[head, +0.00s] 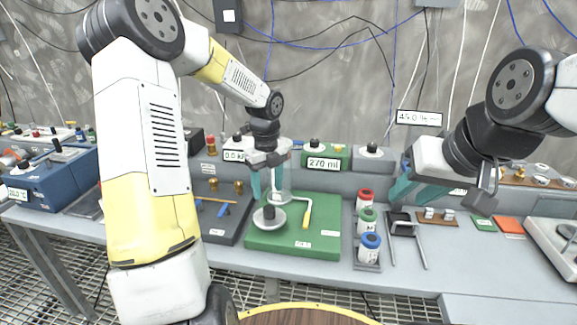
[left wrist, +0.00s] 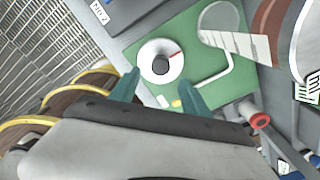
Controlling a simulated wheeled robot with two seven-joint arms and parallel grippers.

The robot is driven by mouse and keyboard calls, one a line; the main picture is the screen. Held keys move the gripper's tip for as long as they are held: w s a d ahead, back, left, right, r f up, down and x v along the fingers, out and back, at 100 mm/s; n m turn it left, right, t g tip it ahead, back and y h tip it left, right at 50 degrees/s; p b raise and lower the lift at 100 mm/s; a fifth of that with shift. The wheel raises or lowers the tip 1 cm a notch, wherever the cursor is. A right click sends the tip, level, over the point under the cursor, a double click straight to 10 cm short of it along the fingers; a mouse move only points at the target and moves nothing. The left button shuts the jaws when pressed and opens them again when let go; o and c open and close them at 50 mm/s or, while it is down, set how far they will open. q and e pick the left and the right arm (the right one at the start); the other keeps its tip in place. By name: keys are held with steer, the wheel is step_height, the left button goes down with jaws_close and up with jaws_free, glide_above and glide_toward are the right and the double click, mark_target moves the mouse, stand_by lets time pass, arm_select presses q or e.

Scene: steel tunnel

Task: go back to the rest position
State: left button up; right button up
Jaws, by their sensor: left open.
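My left gripper (head: 266,188) hangs open over the green board (head: 323,243) on the bench. Its two teal fingers also show in the left wrist view (left wrist: 158,94), spread with nothing between them. A white round dish (head: 269,219) with a dark knob or weight on it sits on the board just below the fingers; it also shows in the left wrist view (left wrist: 175,64). A clear glass vessel stands right behind the fingers, partly hidden. My right gripper (head: 415,192) is at the right, above the bench near the capped bottles. Its finger gap is not clear.
A rack with red, green and blue capped bottles (head: 368,247) stands right of the board. A black stand (head: 404,226) is close under my right gripper. A "270 ml" display (head: 324,163) is behind. A blue box (head: 50,182) is at far left. Bare bench lies at front right.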

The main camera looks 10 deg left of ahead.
arm_select(q)
steer(key=s+d+r+n+t+h, duration=0.1)
steer(key=s+r+n+t, duration=0.2)
steer(key=s+r+n, duration=0.6)
steer(key=s+d+r+n+t+h, duration=0.1)
steer(key=s+r+n+t, duration=0.2)
steer(key=s+r+n, duration=0.5)
steer(key=s+n, duration=0.7)
steer(key=n, duration=0.2)
steer(key=shift+d+r+n, duration=0.15)
steer(key=shift+r+n, duration=0.15)
steer(key=shift+r, duration=0.05)
